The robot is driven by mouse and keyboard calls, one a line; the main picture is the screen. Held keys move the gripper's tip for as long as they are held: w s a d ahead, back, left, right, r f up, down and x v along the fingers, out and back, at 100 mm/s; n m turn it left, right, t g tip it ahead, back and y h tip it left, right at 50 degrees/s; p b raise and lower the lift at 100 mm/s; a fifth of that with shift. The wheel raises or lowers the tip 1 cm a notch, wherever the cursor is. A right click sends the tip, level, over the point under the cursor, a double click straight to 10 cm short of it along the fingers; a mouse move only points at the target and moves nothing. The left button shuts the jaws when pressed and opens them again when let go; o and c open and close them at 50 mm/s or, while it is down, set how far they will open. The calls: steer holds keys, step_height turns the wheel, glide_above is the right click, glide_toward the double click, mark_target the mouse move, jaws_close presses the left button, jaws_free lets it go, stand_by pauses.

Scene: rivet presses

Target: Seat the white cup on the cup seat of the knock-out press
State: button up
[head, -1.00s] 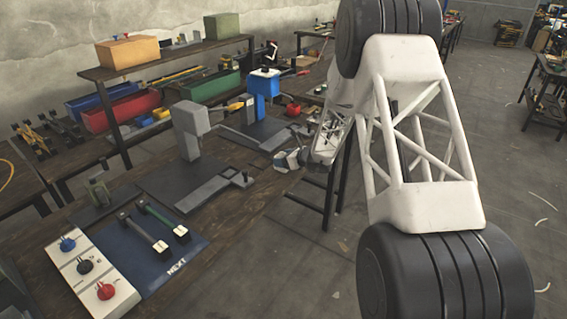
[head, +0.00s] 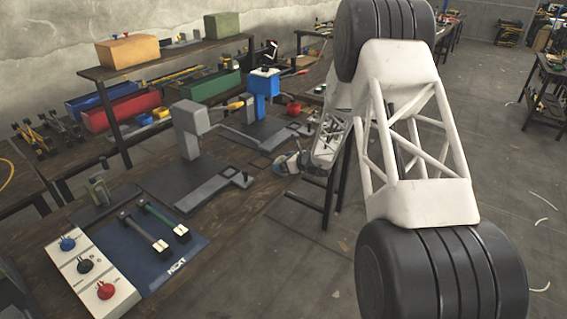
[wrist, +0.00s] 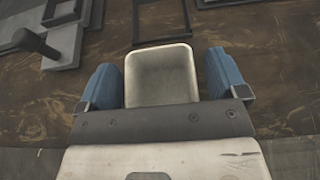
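The white cup (wrist: 161,75) is in the wrist view, its squarish hollow facing the camera. It lies between the two blue fingers of my gripper (wrist: 163,80). A narrow gap shows between the cup and the right finger; the left finger is very close to it or touching. In the head view my gripper (head: 291,163) is by the right edge of the bench, and the cup is hard to make out there. I cannot tell which is the knock-out press.
A dark square frame (wrist: 160,22) lies on the bench beyond the cup, beside a grey base with a dark peg (wrist: 36,43). A button panel (head: 88,265) and blue mat (head: 150,250) are at the near left. Open floor lies right of the bench.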

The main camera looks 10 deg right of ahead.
stand_by(0.3)
steer(key=v, duration=0.7)
steer(key=shift+s+d+r, duration=0.2)
steer(key=shift+d+r, duration=0.05)
stand_by(0.3)
stand_by(0.4)
steer(key=s+a+r+n+g+h, duration=0.1)
steer(key=s+a+r+n+g, duration=0.2)
steer(key=s+a+r+n, duration=0.55)
steer(key=s+a+r+n+g, duration=0.1)
steer(key=s+r+n+g, duration=0.3)
steer(key=s+r, duration=0.95)
steer(key=s+d+r+n+h, duration=0.1)
steer(key=s+n+h, duration=0.2)
steer(key=s, duration=0.8)
steer(key=s+d+r+n+h, duration=0.1)
steer(key=s+n, duration=0.5)
steer(key=s, duration=0.6)
steer(key=s+d+r+n+h, duration=0.1)
steer(key=s+d+n+h, duration=0.2)
steer(key=s, duration=0.8)
steer(key=shift+s+d+r+n+h, duration=0.25)
steer(key=shift+s+r+n+h, duration=0.15)
steer(key=shift+n+h, duration=0.65)
